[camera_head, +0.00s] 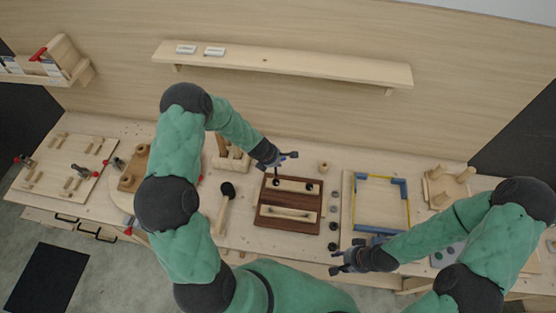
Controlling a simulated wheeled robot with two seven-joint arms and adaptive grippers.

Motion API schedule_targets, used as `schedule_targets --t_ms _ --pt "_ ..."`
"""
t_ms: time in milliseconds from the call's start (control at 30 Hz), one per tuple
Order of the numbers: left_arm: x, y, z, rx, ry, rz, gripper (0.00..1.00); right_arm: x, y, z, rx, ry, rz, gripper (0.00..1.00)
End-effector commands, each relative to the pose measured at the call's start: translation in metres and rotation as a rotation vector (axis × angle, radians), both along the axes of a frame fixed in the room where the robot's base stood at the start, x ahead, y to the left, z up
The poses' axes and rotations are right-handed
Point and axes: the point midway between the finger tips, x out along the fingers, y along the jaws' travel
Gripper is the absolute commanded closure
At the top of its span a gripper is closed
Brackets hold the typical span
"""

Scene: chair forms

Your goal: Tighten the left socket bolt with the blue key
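A dark brown wooden block (289,226) with two pale strips lies at the middle of the bench. Small dark round spots show near its upper strip (293,185); I cannot tell for sure which is the left socket bolt. My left gripper (287,157) is above and behind the block's upper left part; its fingers are too small to tell open or shut. My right gripper (337,262) is at the bench's front edge, right of and below the block, with its fingers apart and nothing visible between them. I cannot make out the blue key.
A mallet (225,204) lies left of the block. A row of small dark round pieces (333,226) runs along its right side. A frame with blue and yellow edges (409,211) lies farther right. A shelf (290,65) spans the back wall.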

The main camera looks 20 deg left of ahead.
Motion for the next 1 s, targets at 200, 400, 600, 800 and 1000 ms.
schedule_targets --t_ms 200,400,600,800,1000 --pt "0.0 0.0 -0.007 0.0 0.001 0.004 1.0 0.0 0.0 -0.006 0.0 0.0 0.0 0.6" --pt "0.0 0.0 -0.018 -0.001 0.001 0.005 1.0 0.0 0.0 -0.016 0.0 0.0 0.0 0.6" --pt "-0.001 0.0 -0.028 -0.001 0.001 0.004 1.0 0.0 0.0 -0.025 0.0 0.0 0.0 0.6" --pt "-0.001 0.0 -0.038 -0.001 0.001 0.003 1.0 0.0 0.0 -0.034 0.0 0.0 0.0 0.6" --pt "-0.001 0.0 -0.048 -0.001 0.001 0.003 1.0 0.0 0.0 -0.044 0.0 0.0 0.0 0.6"
